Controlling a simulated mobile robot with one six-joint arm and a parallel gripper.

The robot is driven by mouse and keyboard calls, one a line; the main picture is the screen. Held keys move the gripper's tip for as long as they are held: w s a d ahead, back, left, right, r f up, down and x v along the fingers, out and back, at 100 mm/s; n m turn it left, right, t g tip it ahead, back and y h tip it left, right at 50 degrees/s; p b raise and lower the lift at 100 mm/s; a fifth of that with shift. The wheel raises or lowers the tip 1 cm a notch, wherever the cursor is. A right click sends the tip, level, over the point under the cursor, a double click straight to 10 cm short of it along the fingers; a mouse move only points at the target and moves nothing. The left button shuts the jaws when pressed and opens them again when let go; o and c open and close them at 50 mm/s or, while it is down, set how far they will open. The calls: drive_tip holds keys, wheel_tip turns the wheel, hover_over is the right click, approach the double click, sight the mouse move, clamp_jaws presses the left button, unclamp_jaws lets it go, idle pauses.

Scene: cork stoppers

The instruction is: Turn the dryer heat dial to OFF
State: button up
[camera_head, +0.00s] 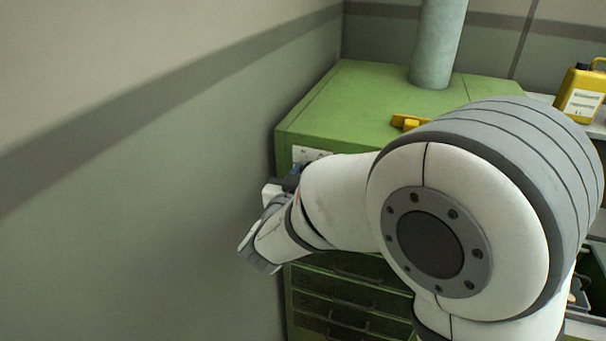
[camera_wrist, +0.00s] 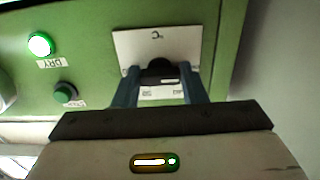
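The heat dial (camera_wrist: 158,72) is a dark knob on a white plate (camera_wrist: 133,45) on the green dryer front. A pale mark shows low on its right side. My gripper (camera_wrist: 160,80) reaches up to it, with one blue-grey finger on each side of the dial. The fingers are very near its sides; I cannot tell whether they touch it. In the head view my arm covers most of the dryer (camera_head: 345,100) front; the plate's edge (camera_head: 305,154) shows above my gripper (camera_head: 290,178).
Left of the dial in the wrist view are a lit green DRY lamp (camera_wrist: 40,44) and a dark green button (camera_wrist: 65,92). A wall (camera_head: 170,180) stands close to the left of the arm. A yellow container (camera_head: 582,92) stands at the right; drawers (camera_head: 345,300) are below.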

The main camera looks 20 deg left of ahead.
drive_tip(key=o, duration=0.4)
drive_tip(key=shift+r, duration=0.2)
drive_tip(key=shift+o, duration=0.3)
drive_tip(key=s+b, duration=0.2)
drive_tip(key=s, duration=0.6)
drive_tip(key=shift+a, duration=0.35)
drive_tip(key=shift+w, duration=0.1)
